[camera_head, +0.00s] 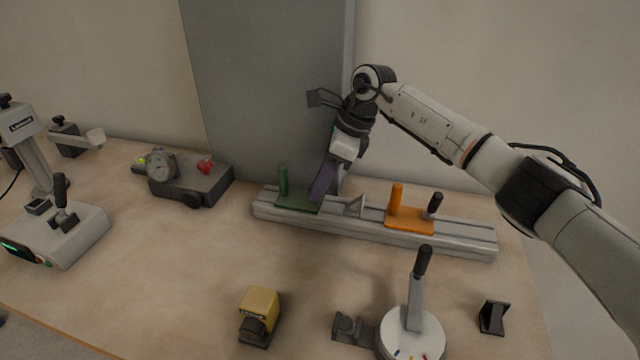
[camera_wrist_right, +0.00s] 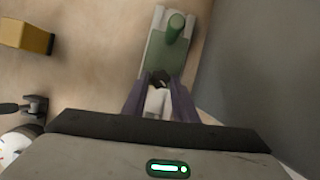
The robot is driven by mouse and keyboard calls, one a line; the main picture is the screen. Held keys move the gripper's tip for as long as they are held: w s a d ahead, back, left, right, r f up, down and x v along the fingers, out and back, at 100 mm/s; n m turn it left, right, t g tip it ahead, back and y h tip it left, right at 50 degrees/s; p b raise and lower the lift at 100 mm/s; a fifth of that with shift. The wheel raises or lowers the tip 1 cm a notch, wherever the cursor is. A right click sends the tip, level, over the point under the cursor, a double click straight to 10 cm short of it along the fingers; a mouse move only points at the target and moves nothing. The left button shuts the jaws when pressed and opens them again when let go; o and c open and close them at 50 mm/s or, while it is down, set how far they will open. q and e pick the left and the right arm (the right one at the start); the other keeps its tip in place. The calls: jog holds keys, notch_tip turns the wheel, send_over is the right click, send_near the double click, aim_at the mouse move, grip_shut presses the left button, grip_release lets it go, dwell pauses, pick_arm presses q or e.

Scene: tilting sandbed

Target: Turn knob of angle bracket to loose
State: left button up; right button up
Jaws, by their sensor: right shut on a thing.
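A grey slotted rail (camera_head: 460,238) lies along the back of the table. On its left part sits a green bracket (camera_head: 293,204) with an upright green post (camera_head: 283,180); both also show in the wrist view, the bracket (camera_wrist_right: 158,48) and the post (camera_wrist_right: 175,27). My right gripper (camera_head: 317,198) reaches down onto the right end of the green bracket. Its purple fingers are shut on a small dark knob (camera_wrist_right: 160,78), which the fingers hide in the head view. A pale triangular piece (camera_head: 355,207) stands on the rail just right of the fingers. My left gripper is out of view.
A grey gauge box (camera_head: 195,183) stands left of the rail. In front are a yellow block (camera_head: 260,307) and a round white lever base (camera_head: 412,335). The table centre is clear.

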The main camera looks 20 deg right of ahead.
jog(key=shift+w, duration=0.1)
dwell(0.4)
jog(key=o, duration=1.1)
jog(key=shift+c, duration=0.2)
jog(key=v, duration=1)
jog(key=shift+r, duration=0.2)
